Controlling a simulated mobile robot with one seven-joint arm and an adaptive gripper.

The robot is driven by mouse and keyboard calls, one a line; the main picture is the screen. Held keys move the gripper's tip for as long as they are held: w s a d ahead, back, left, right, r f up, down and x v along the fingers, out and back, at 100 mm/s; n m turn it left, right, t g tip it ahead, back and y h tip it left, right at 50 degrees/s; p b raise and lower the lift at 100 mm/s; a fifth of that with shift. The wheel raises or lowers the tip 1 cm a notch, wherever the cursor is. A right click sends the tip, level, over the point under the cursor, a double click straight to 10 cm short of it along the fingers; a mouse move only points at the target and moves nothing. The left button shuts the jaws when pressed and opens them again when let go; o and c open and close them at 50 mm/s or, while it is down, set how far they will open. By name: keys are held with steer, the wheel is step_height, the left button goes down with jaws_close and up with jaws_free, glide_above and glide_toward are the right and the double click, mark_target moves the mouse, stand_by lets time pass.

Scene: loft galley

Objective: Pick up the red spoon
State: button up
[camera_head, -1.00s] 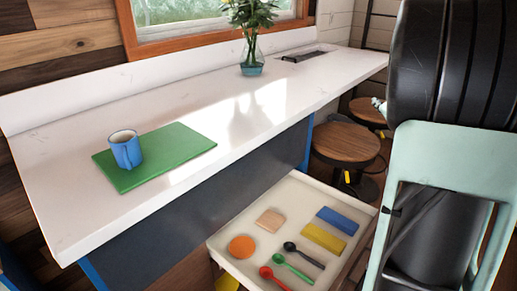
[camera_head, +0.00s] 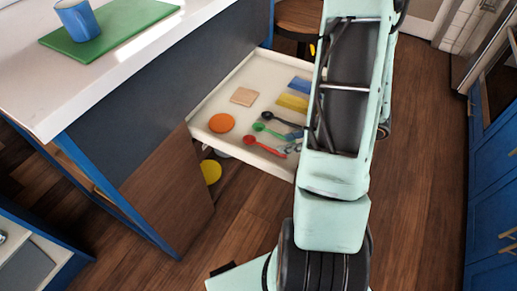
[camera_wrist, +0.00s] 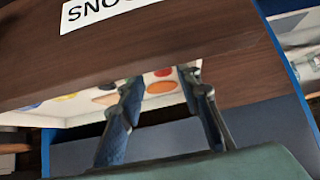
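The red spoon (camera_head: 262,146) lies in the open white drawer (camera_head: 232,84), near its front edge, in the head view. Its bowl points left and its handle runs right toward my arm. A green spoon (camera_head: 267,129) and a black spoon (camera_head: 287,120) lie behind it. In the wrist view my gripper (camera_wrist: 163,78) is open, with its two fingers apart and nothing between them. In the head view my arm hides most of the gripper and the drawer's right end.
The drawer also holds an orange disc (camera_head: 221,123), a wooden square (camera_head: 244,97), a yellow block (camera_head: 292,102) and a blue block (camera_head: 300,84). A dark wooden panel with a white label (camera_wrist: 95,12) crosses the wrist view. A blue mug (camera_head: 77,20) stands on a green board (camera_head: 110,32).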

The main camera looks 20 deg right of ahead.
mark_target(265, 146)
steer(key=b+x, duration=0.1)
steer(key=x, duration=0.3)
steer(key=b+x, duration=0.2)
steer(key=x, duration=0.3)
steer(key=shift+w+d+r, duration=0.1)
steer(key=shift+w, duration=0.2)
steer(key=shift+c, duration=0.5)
jaws_close()
